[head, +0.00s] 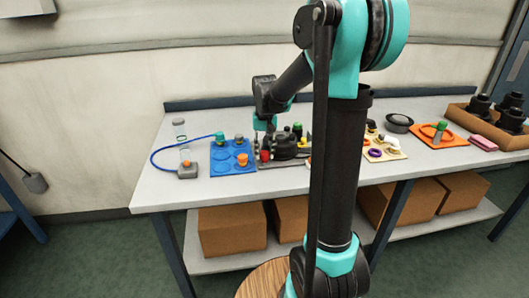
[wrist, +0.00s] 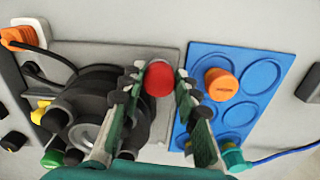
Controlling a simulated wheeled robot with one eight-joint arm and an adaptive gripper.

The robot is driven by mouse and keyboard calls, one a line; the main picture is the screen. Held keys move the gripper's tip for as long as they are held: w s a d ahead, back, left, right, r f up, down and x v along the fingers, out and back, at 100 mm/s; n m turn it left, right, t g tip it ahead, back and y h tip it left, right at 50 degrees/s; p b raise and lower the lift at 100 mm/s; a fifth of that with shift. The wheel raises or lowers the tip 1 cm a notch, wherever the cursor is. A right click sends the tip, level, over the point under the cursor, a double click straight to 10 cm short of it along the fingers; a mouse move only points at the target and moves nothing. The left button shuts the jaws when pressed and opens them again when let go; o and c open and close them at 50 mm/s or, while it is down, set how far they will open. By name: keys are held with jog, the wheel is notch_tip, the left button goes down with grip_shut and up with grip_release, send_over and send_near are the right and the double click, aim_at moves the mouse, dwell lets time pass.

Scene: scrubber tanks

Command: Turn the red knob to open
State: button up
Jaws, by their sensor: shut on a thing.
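The red knob (wrist: 159,78) sits on the grey plate (wrist: 172,56) beside a dark round device (wrist: 92,108) in the wrist view. My gripper (wrist: 160,75) is shut on the red knob, with one green-and-dark finger on each side of it. In the head view the red knob (head: 265,156) shows small just under my gripper (head: 264,146). The knob's lower part and its angle mark are hidden or too small to tell.
The blue tray (head: 231,166) with an orange cap (wrist: 220,85) and a teal cap (wrist: 233,158) lies next to the plate. A blue hose (head: 163,149) runs to a small grey box (head: 187,172). Cardboard boxes (head: 232,230) stand on the lower shelf.

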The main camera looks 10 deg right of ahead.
aim_at(265, 153)
jog(key=shift+n, duration=1.7)
jog(key=shift+d, duration=0.1)
jog(key=o, duration=1.2)
jog(key=shift+c, duration=0.2)
notch_tip(265, 153, up, 12)
